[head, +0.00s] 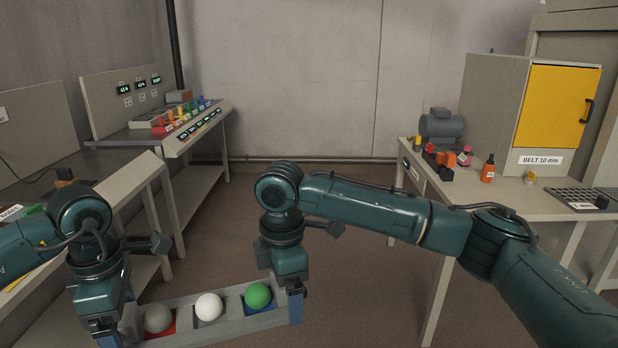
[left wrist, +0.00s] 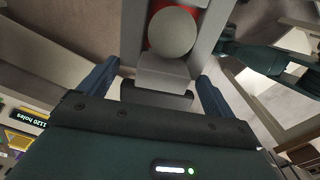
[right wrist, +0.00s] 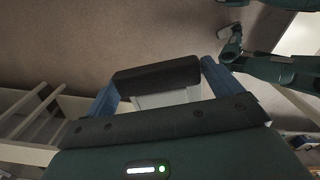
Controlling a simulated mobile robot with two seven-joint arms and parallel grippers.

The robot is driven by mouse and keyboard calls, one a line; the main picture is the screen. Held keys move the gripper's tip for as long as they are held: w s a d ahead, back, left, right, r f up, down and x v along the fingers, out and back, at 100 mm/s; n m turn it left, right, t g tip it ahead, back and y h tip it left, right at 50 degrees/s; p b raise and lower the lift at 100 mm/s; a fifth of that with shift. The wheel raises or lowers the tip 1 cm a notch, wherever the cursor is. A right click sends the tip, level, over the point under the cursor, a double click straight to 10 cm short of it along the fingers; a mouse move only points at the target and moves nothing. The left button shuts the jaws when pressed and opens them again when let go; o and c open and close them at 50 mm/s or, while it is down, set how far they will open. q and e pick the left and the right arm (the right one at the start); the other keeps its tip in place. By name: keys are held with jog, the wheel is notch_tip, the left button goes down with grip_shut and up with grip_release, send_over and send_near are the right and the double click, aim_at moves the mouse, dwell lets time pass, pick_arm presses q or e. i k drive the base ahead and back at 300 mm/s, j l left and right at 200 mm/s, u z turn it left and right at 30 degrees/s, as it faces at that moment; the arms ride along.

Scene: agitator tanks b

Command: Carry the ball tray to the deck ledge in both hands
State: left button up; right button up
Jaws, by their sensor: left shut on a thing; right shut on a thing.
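The ball tray (head: 222,330) is a grey open box held up in front of me, over the floor. It carries a grey ball (head: 158,318) over red, a white ball (head: 209,306) and a green ball (head: 257,296) over blue. My left gripper (head: 112,330) is shut on its left end; the left wrist view shows the dark handle (left wrist: 156,96) between the fingers. My right gripper (head: 291,298) is shut on the right end; the right wrist view shows that dark handle (right wrist: 157,76) between the fingers. I cannot tell which surface is the deck ledge.
A bench with a sloping panel and displays (head: 198,128) stands at the back left, with a nearer bench (head: 140,180) at left. A right table (head: 510,205) holds a motor (head: 441,126), bottles and a yellow-doored cabinet (head: 560,105). The floor (head: 350,250) between is clear.

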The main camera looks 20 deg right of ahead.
aim_at(503, 201)
jog(key=l+z, duration=0.2)
jog(key=z, duration=0.6)
jog(key=i+l, duration=0.35)
jog(key=l, duration=0.2)
jog(key=i+l, duration=0.35)
jog(key=l, duration=0.15)
jog(key=i+l, duration=0.4)
jog(key=l, duration=0.15)
jog(key=i+l, duration=0.35)
jog(key=l, duration=0.2)
jog(key=i+l, duration=0.35)
jog(key=l, duration=0.15)
jog(key=i+l, duration=0.35)
jog(key=l, duration=0.2)
